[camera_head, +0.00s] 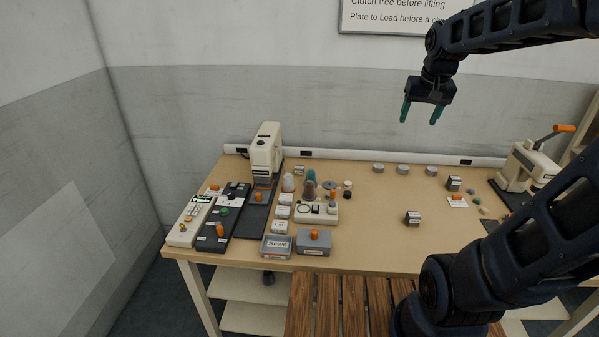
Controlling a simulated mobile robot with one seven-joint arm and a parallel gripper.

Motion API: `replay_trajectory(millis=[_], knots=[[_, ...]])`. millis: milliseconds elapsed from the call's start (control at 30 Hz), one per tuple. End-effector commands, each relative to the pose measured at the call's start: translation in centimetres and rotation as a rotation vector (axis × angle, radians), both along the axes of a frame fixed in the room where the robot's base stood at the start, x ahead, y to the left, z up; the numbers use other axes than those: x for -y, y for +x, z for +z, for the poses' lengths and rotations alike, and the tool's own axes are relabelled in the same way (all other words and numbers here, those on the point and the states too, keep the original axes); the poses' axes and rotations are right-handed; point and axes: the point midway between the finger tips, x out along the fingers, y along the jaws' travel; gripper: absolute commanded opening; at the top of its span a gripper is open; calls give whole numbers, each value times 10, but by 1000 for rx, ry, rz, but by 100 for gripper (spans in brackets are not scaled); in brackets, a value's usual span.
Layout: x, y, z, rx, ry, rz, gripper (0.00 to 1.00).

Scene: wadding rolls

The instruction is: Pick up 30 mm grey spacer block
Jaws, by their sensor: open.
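Two small grey blocks with white labels stand on the table. One block (412,218) is alone in the middle of the right half. The other block (453,183) is farther back and to the right, just behind a white label card. Their labels are too small to read, so I cannot tell which is the 30 mm spacer. My gripper (419,118) is open and empty, with its teal fingers pointing down. It hangs high in front of the back wall in the picture, well above the tabletop and apart from both blocks.
The wooden table (370,240) has free room around the nearer block. Three round grey pieces (403,170) stand along the back. A cream press (266,152), control panels and bins (276,247) crowd the left. A cream device with an orange-handled lever (530,165) stands at right. A slatted wooden surface (340,305) is in front.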

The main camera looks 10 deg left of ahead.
Motion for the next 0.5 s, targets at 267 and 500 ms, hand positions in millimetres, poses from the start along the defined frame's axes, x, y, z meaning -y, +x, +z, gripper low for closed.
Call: replay_trajectory(millis=[267,500], knots=[[-35,78,-1,-52,8,4,65],[-72,143,-15,-93,13,7,65]])
